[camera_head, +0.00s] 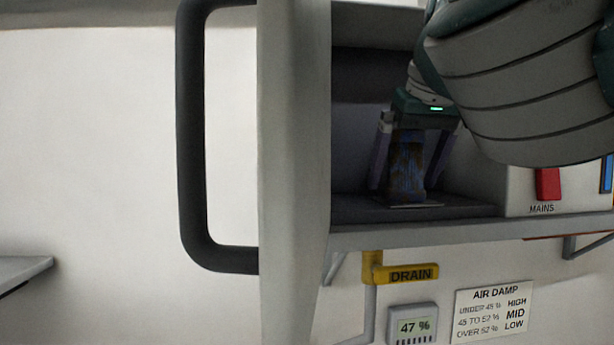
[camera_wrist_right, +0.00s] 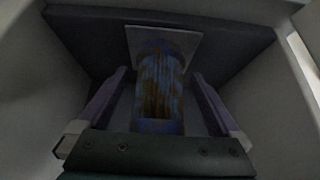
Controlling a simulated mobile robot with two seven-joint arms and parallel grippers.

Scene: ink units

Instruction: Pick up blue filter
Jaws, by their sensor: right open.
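The blue filter (camera_head: 407,170) is a blue cylinder with brown stains. It stands on a small pale plate on the dark floor of an open compartment. My right gripper (camera_head: 400,185) reaches in from above, with one finger on each side of the filter. In the right wrist view the filter (camera_wrist_right: 159,85) lies between the two spread fingers of the right gripper (camera_wrist_right: 160,95), with a gap on each side. The gripper is open. My left gripper is out of view.
An open door (camera_head: 292,170) with a dark handle (camera_head: 190,140) stands left of the compartment. A box with a red MAINS switch (camera_head: 548,184) is at its right. A yellow DRAIN lever (camera_head: 400,273), a 47 % display (camera_head: 413,326) and an AIR DAMP sign (camera_head: 494,311) are below.

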